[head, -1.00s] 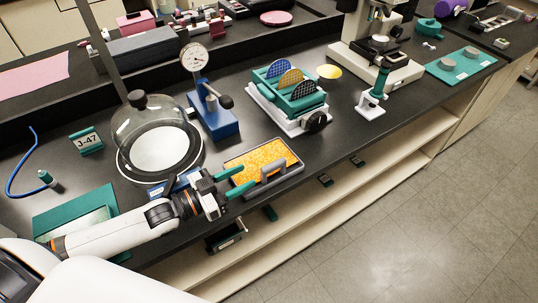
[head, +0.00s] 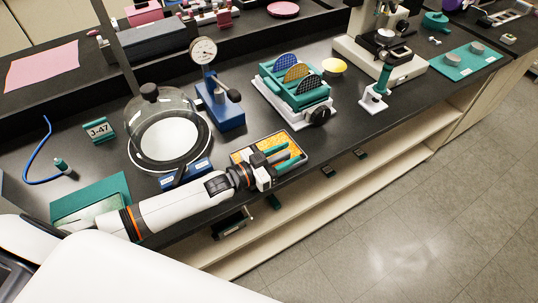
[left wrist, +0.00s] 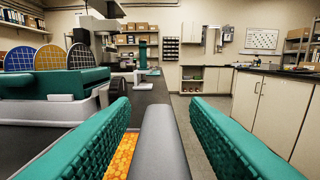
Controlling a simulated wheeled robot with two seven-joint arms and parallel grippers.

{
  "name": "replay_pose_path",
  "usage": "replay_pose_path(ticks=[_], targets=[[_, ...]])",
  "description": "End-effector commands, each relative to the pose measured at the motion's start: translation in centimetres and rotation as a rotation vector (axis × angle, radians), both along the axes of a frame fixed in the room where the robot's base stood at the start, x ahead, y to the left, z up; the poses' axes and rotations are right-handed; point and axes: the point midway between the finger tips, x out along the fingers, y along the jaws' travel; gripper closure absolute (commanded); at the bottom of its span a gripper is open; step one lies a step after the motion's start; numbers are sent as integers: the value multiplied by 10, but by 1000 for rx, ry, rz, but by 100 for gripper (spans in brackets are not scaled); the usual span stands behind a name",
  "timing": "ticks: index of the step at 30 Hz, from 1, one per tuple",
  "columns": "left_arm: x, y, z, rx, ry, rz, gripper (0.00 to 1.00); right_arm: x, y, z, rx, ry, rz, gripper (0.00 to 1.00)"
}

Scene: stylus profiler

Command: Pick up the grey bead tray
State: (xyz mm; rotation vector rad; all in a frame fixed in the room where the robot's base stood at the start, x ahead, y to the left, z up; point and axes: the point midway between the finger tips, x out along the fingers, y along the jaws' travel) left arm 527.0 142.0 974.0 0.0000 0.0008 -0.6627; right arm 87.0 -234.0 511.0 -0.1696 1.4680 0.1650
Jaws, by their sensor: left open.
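The grey bead tray (head: 297,143) lies on the black bench near its front edge, filled with orange beads (head: 268,146). My left gripper (head: 289,156) reaches over the tray from the left, its two teal fingers apart. In the left wrist view, the tray's grey handle (left wrist: 160,145) lies between the open fingers (left wrist: 158,115), with a visible gap on each side. Some orange beads (left wrist: 122,155) show beside it. My gripper and arm hide the near part of the tray in the head view. My right gripper is not in view.
A glass bell jar (head: 163,125) stands left of the tray, close behind my left arm. A dial gauge on a blue stand (head: 218,112) and a teal wafer rack (head: 298,90) stand behind. The bench's front edge drops to an open shelf (head: 340,181).

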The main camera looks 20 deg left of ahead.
Motion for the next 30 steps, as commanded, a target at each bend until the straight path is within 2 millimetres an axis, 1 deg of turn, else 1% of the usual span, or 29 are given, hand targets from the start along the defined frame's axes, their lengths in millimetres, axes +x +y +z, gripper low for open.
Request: replay_pose_path(ticks=[6, 8, 9, 14, 26, 28, 30], targets=[[1, 0, -1, 1, 1, 0, 58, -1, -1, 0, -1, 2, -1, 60], [1, 0, -1, 1, 1, 0, 66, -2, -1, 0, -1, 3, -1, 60], [1, 0, -1, 1, 1, 0, 73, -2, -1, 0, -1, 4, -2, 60], [1, 0, -1, 1, 1, 0, 99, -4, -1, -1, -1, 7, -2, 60], [1, 0, 1, 0, -3, 0, 100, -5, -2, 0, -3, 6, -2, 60], [1, 0, 3, 0, -3, 0, 100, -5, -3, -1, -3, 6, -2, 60], [1, 0, 10, 0, -5, -1, 100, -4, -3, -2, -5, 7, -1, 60]])
